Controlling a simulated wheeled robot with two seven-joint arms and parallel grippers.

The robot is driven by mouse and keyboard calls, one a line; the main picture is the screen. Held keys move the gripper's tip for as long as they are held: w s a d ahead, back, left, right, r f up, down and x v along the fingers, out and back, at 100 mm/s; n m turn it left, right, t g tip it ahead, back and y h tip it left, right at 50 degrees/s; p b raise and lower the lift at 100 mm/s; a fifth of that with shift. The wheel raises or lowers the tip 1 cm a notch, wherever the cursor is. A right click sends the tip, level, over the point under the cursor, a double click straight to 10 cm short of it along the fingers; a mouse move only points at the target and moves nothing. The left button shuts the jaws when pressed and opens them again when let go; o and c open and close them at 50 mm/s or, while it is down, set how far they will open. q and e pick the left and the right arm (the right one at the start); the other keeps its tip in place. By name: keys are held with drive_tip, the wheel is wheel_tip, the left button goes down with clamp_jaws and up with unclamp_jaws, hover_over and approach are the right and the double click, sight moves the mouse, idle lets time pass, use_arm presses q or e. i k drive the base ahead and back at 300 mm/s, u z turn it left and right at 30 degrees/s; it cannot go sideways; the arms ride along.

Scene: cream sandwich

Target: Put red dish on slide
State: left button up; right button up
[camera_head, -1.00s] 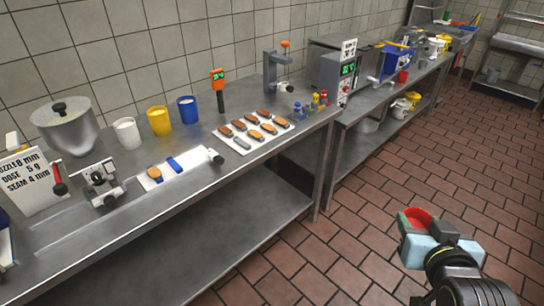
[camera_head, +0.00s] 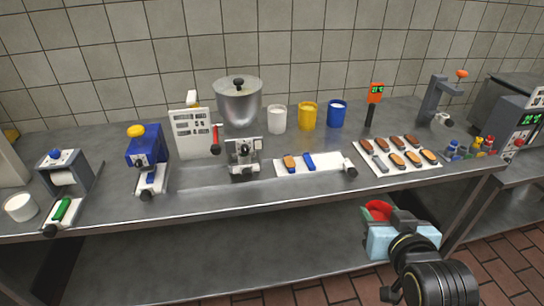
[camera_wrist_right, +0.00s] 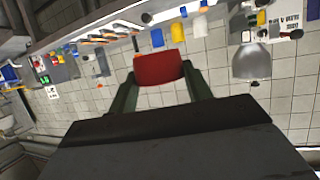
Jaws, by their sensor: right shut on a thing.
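The red dish (camera_head: 377,209) is held in my right gripper (camera_head: 392,222), in front of the table's front edge. In the right wrist view the red dish (camera_wrist_right: 160,68) sits between the two fingers of the gripper (camera_wrist_right: 160,80). A white slide (camera_head: 325,164) with a dark-ended knob lies on the table, up and left of the gripper. On it are a tan-and-brown biscuit (camera_head: 290,163) and a blue dish (camera_head: 309,160). The gripper and dish are apart from the slide. My left gripper is not in view.
Behind the slide stand white (camera_head: 277,120), yellow (camera_head: 307,116) and blue (camera_head: 337,114) cups. A small press (camera_head: 243,160) stands left of it. A biscuit tray (camera_head: 380,160) lies right of it. The table's front edge (camera_head: 300,200) lies between gripper and slide.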

sight(329, 159)
drive_tip(key=u, duration=0.25)
drive_tip(key=i, duration=1)
